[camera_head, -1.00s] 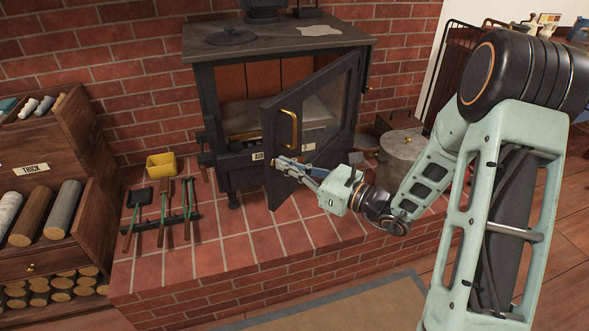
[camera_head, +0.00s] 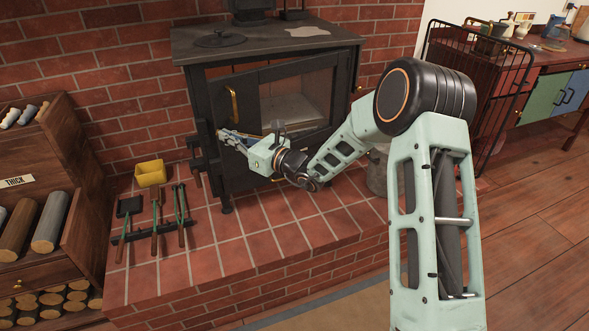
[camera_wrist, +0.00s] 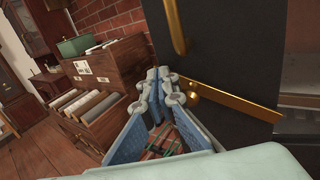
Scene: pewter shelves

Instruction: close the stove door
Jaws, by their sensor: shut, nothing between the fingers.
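The black stove (camera_head: 190,80) stands on a raised brick hearth. Its glass-paned door (camera_head: 246,76) is hinged on the right and now lies close to the stove front, with a gap still showing at the top. The brass handle (camera_head: 232,104) is on the door's left side and also shows in the wrist view (camera_wrist: 175,25). My gripper (camera_head: 222,135) is shut and empty at the lower left part of the door, below the handle. In the wrist view its blue fingers (camera_wrist: 160,95) are beside the dark door face; whether they touch it I cannot tell.
A wooden log shelf (camera_head: 85,215) is farther left. A grey metal container (camera_head: 377,172) is behind my arm. The hearth's front is clear.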

